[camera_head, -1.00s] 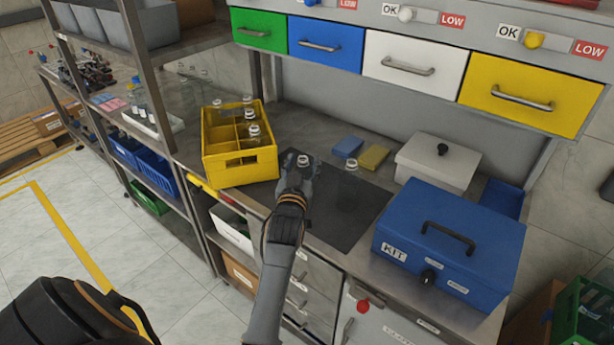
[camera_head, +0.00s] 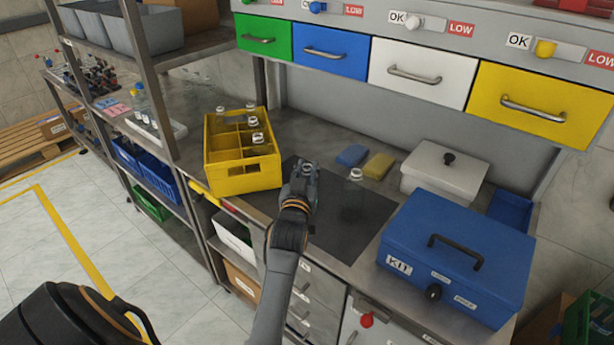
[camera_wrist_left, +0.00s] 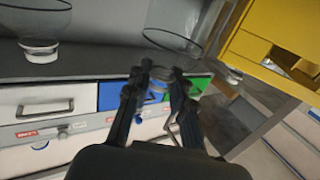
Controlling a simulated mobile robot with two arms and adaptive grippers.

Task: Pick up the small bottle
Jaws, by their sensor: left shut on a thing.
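My left gripper (camera_head: 305,170) is over the left part of the dark mat (camera_head: 343,230), shut on the neck of a small clear bottle (camera_head: 308,167). Little more than the bottle's top shows in the head view; the fingers hide the rest. In the left wrist view, the fingers (camera_wrist_left: 158,85) close around the neck and the clear glass body (camera_wrist_left: 172,45) shows beyond them. I cannot tell whether its base touches the mat. A second clear bottle (camera_head: 356,177) stands upright on the mat to the right, apart from the gripper. My right gripper is not in view.
A yellow crate (camera_head: 243,175) with several clear bottles stands left of the gripper. Blue and yellow sponges (camera_head: 378,165), a white lidded box (camera_head: 443,172) and a blue KIT box (camera_head: 455,255) are to the right. Coloured drawers (camera_head: 410,72) hang above the counter.

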